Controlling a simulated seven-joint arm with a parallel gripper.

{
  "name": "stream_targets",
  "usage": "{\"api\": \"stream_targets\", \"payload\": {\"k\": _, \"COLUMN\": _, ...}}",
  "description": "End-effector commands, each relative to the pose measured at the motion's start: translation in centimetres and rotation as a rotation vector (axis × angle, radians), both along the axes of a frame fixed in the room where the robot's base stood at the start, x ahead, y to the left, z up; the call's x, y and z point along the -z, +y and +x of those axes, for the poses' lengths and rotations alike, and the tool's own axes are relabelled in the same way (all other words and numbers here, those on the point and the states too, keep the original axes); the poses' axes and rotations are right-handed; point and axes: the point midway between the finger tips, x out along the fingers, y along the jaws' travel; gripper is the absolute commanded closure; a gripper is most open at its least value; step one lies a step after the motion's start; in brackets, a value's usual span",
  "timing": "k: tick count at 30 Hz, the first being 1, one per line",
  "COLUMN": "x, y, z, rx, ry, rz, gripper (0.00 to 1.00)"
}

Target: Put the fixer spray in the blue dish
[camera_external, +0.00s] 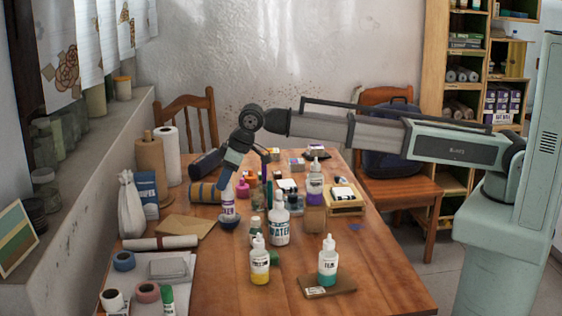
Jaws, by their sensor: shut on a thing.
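My gripper (229,181) points down at the left middle of the table and is shut on a slim white bottle with a purple band (228,207), which I take to be the fixer spray; its label is too small to read. The bottle is upright. A small dark blue dish (230,224) is directly under the bottle. The bottle's base overlaps the dish in the picture, and I cannot tell whether it touches the dish floor. The gripper hides the bottle's top.
Several dropper bottles stand right of the dish, including a large white one (279,226), a yellow one (260,262) and a teal one (327,262) on a brown board (342,287). A brown envelope (186,228) lies left.

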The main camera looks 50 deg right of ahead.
Motion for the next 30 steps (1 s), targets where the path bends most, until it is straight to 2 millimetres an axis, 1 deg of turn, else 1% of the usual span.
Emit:
{"api": "stream_targets", "payload": {"k": 1, "x": 0.1, "y": 0.0, "z": 0.0, "rx": 0.0, "ry": 0.0, "rz": 0.0, "gripper": 0.71}}
{"api": "stream_targets", "payload": {"k": 6, "x": 0.0, "y": 0.0, "z": 0.0, "rx": 0.0, "ry": 0.0, "rz": 0.0, "gripper": 0.55}}
{"api": "stream_targets", "payload": {"k": 9, "x": 0.0, "y": 0.0, "z": 0.0, "rx": 0.0, "ry": 0.0, "rz": 0.0, "gripper": 0.47}}
{"api": "stream_targets", "payload": {"k": 16, "x": 0.0, "y": 0.0, "z": 0.0, "rx": 0.0, "ry": 0.0, "rz": 0.0, "gripper": 0.47}}
{"api": "stream_targets", "payload": {"k": 20, "x": -0.7, "y": -0.1, "z": -0.2, "rx": 0.0, "ry": -0.001, "rz": 0.001, "gripper": 0.47}}
{"api": "stream_targets", "payload": {"k": 23, "x": -1.7, "y": -0.4, "z": -0.6, "rx": 0.0, "ry": -0.001, "rz": 0.001, "gripper": 0.47}}
{"api": "stream_targets", "payload": {"k": 30, "x": -5.5, "y": -1.3, "z": -2.0, "rx": 0.0, "ry": -0.002, "rz": 0.002, "gripper": 0.47}}
